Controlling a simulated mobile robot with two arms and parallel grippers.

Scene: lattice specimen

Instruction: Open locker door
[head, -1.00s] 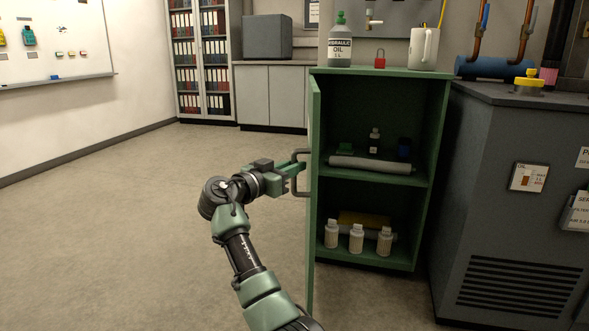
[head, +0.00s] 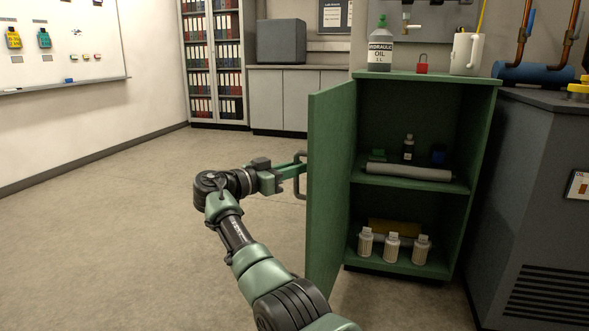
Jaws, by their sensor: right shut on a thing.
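The green locker (head: 484,140) stands right of centre with its front open. Its door (head: 330,190) hangs on the left side and is swung out toward me, its inner face showing. The door's handle (head: 302,160) is on the outer face, partly hidden behind the door and my gripper. My right gripper (head: 295,177) is shut on the handle at the door's outer side. The left gripper is not in view.
The locker holds bottles (head: 392,248), a rolled item (head: 405,172) and small containers. An oil bottle (head: 380,45), a red padlock (head: 422,64) and a mug (head: 466,54) stand on top. A grey machine cabinet (head: 535,200) is at right. The floor (head: 120,220) at left is clear.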

